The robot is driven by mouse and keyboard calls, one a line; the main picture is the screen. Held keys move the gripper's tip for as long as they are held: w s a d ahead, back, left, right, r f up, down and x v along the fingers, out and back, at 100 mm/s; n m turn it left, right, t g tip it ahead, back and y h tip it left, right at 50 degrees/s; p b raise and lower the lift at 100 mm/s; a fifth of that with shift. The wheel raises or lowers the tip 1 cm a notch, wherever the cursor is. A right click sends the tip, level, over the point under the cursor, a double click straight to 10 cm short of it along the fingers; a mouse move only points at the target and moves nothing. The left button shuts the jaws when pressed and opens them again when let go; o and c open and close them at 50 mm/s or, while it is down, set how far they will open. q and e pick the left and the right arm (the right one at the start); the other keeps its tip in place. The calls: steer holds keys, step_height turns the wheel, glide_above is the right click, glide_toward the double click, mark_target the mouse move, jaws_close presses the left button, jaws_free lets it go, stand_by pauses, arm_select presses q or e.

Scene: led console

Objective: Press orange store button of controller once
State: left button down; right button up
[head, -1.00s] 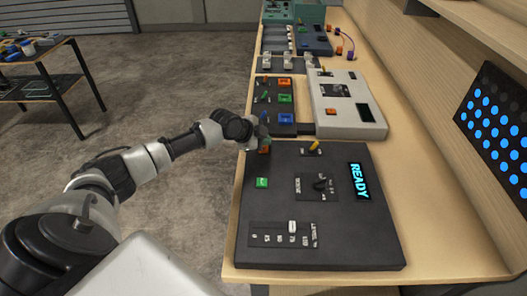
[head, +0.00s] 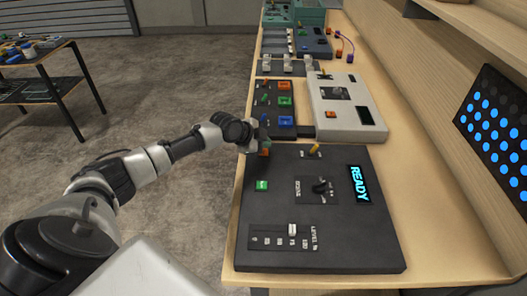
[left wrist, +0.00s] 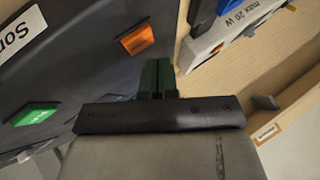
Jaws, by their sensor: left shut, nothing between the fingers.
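The controller (head: 280,215) is the dark sloped panel nearest me on the bench, with a lit display (head: 360,184) reading READY. Its orange button (head: 265,152) is at the far left corner, partly hidden by my left gripper in the head view. In the left wrist view the orange button (left wrist: 137,39) shows clearly. My left gripper (head: 262,137) is shut and empty at that corner. Its green fingers (left wrist: 156,74) appear beside the orange button; I cannot tell whether they touch anything. My right gripper is not in view.
The controller also has a green button (head: 262,185), a black rotary knob (head: 320,187), a yellow-handled switch (head: 314,149) and a white level slider (head: 292,229). A dark panel with coloured buttons (head: 286,119) and a pale box (head: 347,105) stand just behind it.

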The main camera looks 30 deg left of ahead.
mark_target(264, 153)
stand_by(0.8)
arm_select(q)
steer(key=shift+f+b, duration=0.35)
steer(key=shift+f, duration=0.1)
steer(key=shift+f+b, duration=0.4)
steer(key=shift+f, duration=0.1)
stand_by(0.5)
stand_by(0.3)
steer(key=shift+r+p, duration=0.6)
steer(key=shift+r, duration=0.3)
step_height(264, 153, up, 5)
steer(key=p, duration=0.4)
steer(key=shift+r, duration=0.1)
